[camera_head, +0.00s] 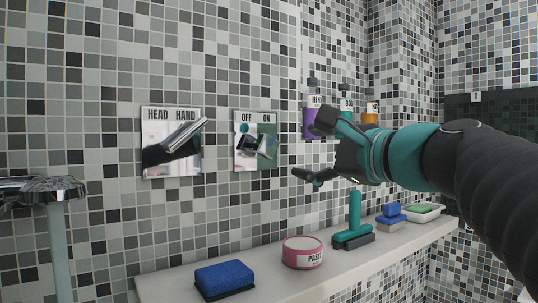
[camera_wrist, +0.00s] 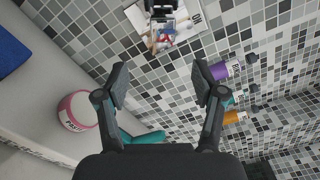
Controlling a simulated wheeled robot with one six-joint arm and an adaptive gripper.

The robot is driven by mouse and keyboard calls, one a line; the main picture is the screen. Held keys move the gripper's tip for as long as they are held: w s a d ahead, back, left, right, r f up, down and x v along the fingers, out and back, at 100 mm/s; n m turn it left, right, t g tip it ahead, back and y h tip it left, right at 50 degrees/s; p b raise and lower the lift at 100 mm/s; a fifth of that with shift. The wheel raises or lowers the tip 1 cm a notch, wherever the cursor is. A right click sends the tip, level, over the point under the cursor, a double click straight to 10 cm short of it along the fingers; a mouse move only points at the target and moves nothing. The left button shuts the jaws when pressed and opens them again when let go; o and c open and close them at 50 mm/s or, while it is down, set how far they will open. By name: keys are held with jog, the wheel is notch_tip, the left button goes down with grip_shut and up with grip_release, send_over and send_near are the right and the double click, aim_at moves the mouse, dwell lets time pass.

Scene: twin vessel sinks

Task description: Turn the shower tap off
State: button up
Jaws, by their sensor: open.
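The shower tap is a mirrored wall plate (camera_head: 242,160) marked OFF on the left and ON on the right. Its short metal lever (camera_head: 267,148) sticks out from the plate and leans to the right, towards the ON side. In the wrist view the plate (camera_wrist: 187,32) is at the top, with the lever (camera_wrist: 162,9) partly cut by the frame edge. My gripper (camera_head: 312,147) is to the right of the tap in the head view, apart from it. Its two fingers (camera_wrist: 160,84) are spread wide with nothing between them.
A HEAD/HAND plate (camera_head: 155,165) with a long lever is left of the tap. The ledge (camera_head: 180,285) below holds a blue sponge (camera_head: 225,277), pink paste tub (camera_head: 303,252) and teal squeegee (camera_head: 354,215). Bottles (camera_head: 311,128) stand right, behind my gripper. A shower head (camera_head: 50,188) is far left.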

aim_at(270, 146)
jog(key=x, duration=0.4)
jog(key=p+x, duration=0.1)
jog(key=x, duration=0.8)
jog(key=shift+w+a+r+p, duration=0.2)
jog(key=shift+w+r+p, duration=0.1)
jog(key=shift+p, duration=0.05)
